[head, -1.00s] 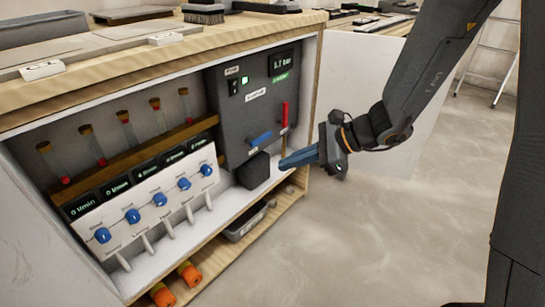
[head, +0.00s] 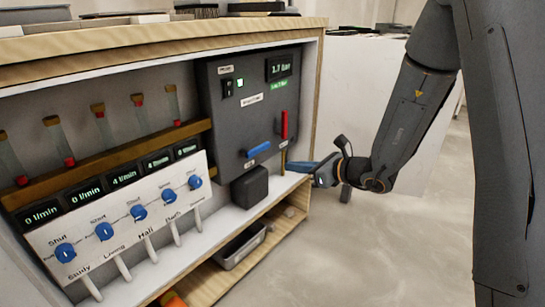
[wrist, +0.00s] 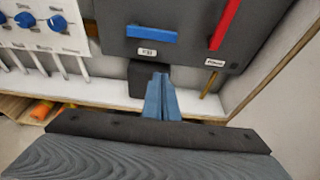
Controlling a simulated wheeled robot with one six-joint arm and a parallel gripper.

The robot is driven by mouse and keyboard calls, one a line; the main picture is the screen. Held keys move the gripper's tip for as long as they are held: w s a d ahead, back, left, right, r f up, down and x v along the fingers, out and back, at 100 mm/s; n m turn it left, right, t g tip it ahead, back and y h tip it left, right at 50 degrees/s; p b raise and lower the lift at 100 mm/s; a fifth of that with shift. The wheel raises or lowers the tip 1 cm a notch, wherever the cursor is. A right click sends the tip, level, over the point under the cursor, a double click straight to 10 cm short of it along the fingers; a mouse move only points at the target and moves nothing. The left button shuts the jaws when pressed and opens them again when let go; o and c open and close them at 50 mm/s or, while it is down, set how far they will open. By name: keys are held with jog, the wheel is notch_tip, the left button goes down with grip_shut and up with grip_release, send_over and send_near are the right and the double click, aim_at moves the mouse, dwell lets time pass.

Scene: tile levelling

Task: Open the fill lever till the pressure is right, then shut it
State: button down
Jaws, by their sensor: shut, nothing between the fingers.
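The dark control panel (head: 225,130) carries a blue lever (head: 258,149), lying nearly level, and a red lever (head: 284,125), standing upright. Both also show in the wrist view, the blue lever (wrist: 151,34) at top middle and the red lever (wrist: 224,24) to its right. Small labels sit below them, too small to read surely. The pressure display (head: 279,66) reads about 1.7 bar, with a green line of text beneath. My gripper (head: 300,166) is shut and empty, its blue fingers below and right of the blue lever, apart from both levers.
A black box (head: 250,187) sits under the panel, close to my fingertips. A white manifold (head: 120,215) with several blue knobs and flow displays is at left. The cabinet's side edge (head: 313,100) stands right of the panel. A grey tray (head: 240,247) lies on the lower shelf.

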aim_at(255, 148)
jog(key=w+a+b, duration=0.5)
jog(key=a, duration=0.2)
jog(key=shift+w+a+r, duration=0.2)
jog(key=shift+w+r, duration=0.15)
jog(key=shift+w, duration=0.05)
jog(key=shift+r+b, duration=0.1)
jog(key=shift+b, duration=0.25)
